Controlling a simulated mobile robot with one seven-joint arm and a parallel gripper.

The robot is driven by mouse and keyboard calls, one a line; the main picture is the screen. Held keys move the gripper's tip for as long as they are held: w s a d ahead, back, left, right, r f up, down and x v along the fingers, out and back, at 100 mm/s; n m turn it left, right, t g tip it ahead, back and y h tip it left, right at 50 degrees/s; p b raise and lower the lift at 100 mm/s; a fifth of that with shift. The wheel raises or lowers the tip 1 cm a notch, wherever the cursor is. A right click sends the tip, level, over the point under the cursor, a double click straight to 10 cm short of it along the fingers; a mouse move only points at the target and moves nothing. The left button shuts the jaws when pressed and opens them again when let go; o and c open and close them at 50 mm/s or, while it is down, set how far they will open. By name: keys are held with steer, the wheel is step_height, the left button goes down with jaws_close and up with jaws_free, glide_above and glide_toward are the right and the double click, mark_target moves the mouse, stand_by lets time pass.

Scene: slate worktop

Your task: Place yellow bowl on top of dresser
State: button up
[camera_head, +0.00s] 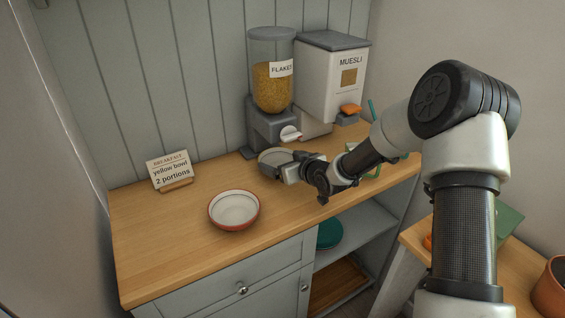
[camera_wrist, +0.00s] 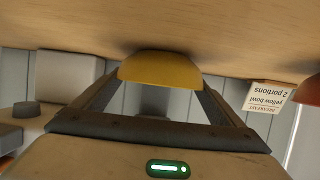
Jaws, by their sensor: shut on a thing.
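The yellow bowl (camera_wrist: 160,70) is between the fingers of my gripper (camera_head: 287,168) in the wrist view, which is upside down. My gripper is shut on it. In the head view the bowl (camera_head: 270,160) shows a pale grey inside, just in front of the flakes dispenser; my gripper hides its right side. It is upright and over the wooden top of the dresser (camera_head: 150,240). I cannot tell whether its base touches the wood.
A red-rimmed white bowl (camera_head: 234,210) stands on the dresser top, left of my gripper. A card (camera_head: 170,171) reads "yellow bowl, 2 portions". The flakes dispenser (camera_head: 272,88) and muesli dispenser (camera_head: 330,85) stand behind. The front left of the top is clear.

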steer(key=shift+f, duration=0.1)
steer(key=o, duration=1)
steer(key=shift+o, duration=0.2)
steer(key=p+v, duration=0.1)
steer(key=v, duration=1.1)
